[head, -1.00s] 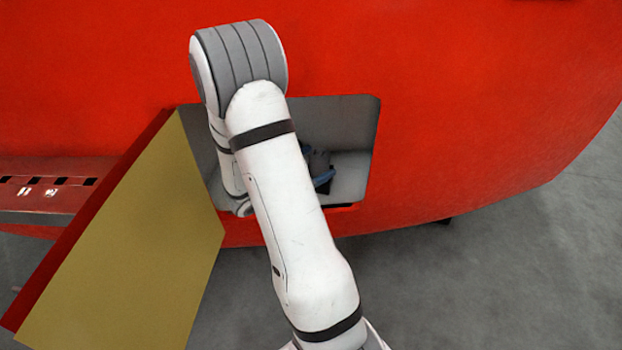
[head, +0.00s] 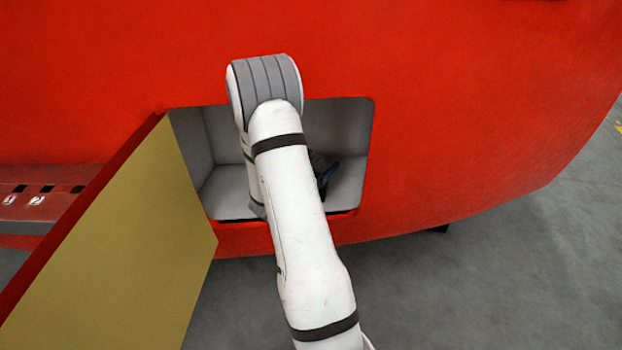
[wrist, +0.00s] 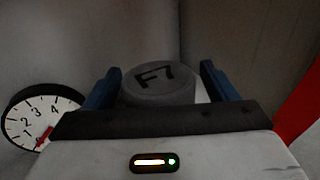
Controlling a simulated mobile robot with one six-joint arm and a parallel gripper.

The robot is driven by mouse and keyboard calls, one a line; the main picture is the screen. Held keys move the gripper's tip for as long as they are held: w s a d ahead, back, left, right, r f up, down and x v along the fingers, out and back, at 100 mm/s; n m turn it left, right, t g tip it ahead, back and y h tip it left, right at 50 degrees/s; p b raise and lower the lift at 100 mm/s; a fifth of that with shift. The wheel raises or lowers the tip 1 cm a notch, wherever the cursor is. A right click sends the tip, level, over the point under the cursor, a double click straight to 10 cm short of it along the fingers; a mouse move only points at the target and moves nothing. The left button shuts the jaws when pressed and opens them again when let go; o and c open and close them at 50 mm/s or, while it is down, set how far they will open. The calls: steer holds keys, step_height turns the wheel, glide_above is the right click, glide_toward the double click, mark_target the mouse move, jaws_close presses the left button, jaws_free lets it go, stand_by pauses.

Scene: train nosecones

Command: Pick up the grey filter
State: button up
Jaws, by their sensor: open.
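The grey filter (wrist: 160,84) is a short round cylinder with dark markings on its top, seen in the wrist view. My gripper (wrist: 161,70) is open, with one blue finger on each side of the filter in that view. A gap shows between the filter and the right finger; the left finger lies close to its edge. I cannot tell how deep the fingers reach along it. In the head view, my arm hides the filter, and only a dark and blue part of my gripper (head: 325,172) shows inside the open compartment.
The compartment (head: 345,187) is a grey recess in the red train nose (head: 470,110). Its open door (head: 120,240) hangs at the left. A round gauge (wrist: 40,113) with numbers and a red mark stands left of the gripper. Compartment walls are close by.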

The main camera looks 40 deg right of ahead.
steer(key=c, duration=1.2)
